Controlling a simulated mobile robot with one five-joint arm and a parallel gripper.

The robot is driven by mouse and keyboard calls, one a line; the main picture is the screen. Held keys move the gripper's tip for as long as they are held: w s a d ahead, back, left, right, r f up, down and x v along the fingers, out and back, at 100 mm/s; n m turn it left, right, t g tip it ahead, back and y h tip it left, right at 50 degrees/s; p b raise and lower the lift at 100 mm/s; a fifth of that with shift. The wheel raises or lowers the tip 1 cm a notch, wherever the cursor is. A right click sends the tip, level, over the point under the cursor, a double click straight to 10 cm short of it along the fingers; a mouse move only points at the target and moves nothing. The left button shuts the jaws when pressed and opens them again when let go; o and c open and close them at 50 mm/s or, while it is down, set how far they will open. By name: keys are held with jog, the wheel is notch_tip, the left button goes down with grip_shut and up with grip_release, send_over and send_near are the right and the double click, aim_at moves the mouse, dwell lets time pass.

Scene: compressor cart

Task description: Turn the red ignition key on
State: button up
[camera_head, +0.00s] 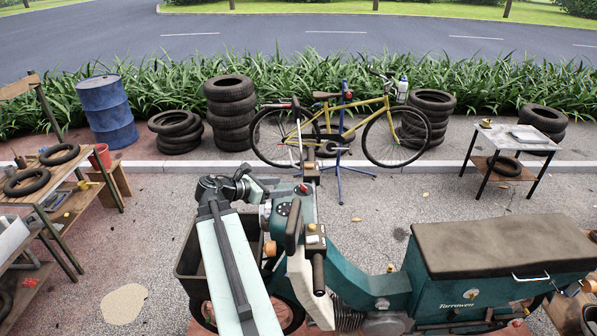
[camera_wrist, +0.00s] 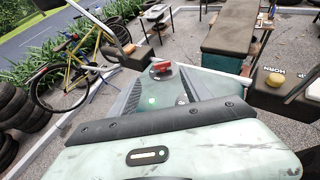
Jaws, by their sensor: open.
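The red ignition key (camera_wrist: 161,68) sits in a dark round switch on the teal top panel of the scooter. In the head view the small red key (camera_head: 304,188) shows on the scooter's steering head (camera_head: 306,205), between the handlebars. My gripper (camera_head: 246,187) is just left of the steering head in the head view, at the end of my pale arm. It is open and holds nothing. A clear gap shows between it and the key in the head view. Its fingertips are hard to make out, and the exact angle of the key cannot be told.
A black handlebar control with a yellow HORN button (camera_wrist: 274,80) stands to the right in the wrist view. The scooter's brown seat (camera_head: 505,245) is behind the steering head. A black front crate (camera_head: 190,262) lies beside my arm. A yellow bicycle (camera_head: 345,125) and stacked tyres (camera_head: 230,112) stand farther back.

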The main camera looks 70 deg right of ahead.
aim_at(302, 185)
jog(key=shift+s+d+f, duration=0.15)
jog(key=shift+s+d, duration=0.05)
jog(key=b+x, duration=0.3)
jog(key=x, duration=0.4)
jog(key=shift+s+d+f, duration=0.1)
jog(key=shift+d, duration=0.05)
